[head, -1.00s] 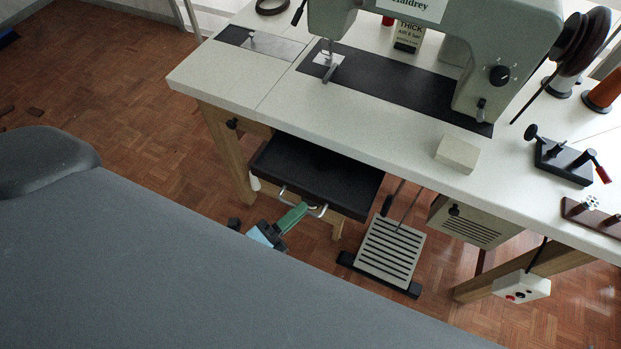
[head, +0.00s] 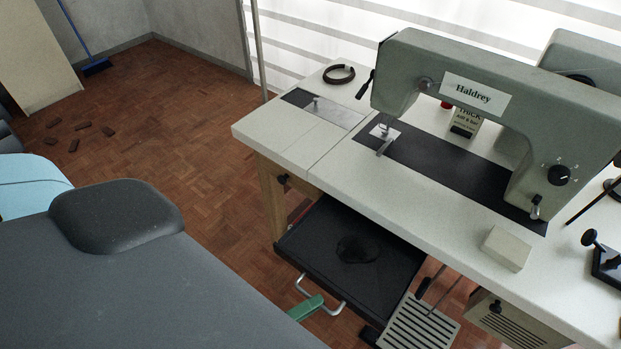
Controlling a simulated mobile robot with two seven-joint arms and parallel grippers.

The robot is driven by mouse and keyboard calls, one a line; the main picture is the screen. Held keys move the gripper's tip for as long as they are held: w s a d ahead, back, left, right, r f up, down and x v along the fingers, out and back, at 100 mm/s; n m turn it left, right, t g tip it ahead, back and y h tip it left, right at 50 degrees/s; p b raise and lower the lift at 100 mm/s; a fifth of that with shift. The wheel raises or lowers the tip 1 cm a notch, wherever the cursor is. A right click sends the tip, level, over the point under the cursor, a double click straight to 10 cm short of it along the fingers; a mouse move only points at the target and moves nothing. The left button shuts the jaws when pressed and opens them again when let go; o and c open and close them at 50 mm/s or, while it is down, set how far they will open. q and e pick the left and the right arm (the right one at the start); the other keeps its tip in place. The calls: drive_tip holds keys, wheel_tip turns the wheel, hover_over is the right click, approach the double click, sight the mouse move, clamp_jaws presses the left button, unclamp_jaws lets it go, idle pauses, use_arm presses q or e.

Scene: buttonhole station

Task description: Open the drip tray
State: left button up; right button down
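The drip tray (head: 310,248) is a shallow black drawer under the front edge of the sewing table. It stands pulled out, and a dark glossy patch (head: 358,249) shows on its floor. A pale bar handle (head: 338,309) is on its front. My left gripper (head: 316,301) has green fingers and is at the middle of this handle, seemingly closed around the bar. My own grey body hides the rest of that arm. My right gripper is out of view.
The white table (head: 275,128) carries a grey-green sewing machine (head: 440,62) and a pale block (head: 507,247). A slatted pedal (head: 418,325) stands on the floor right of the tray. Open parquet floor (head: 190,130) lies to the left, with several brown scraps (head: 83,131) far off.

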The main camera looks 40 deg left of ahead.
use_arm(q)
drive_tip(key=b+v, duration=0.1)
drive_tip(key=v, duration=0.7)
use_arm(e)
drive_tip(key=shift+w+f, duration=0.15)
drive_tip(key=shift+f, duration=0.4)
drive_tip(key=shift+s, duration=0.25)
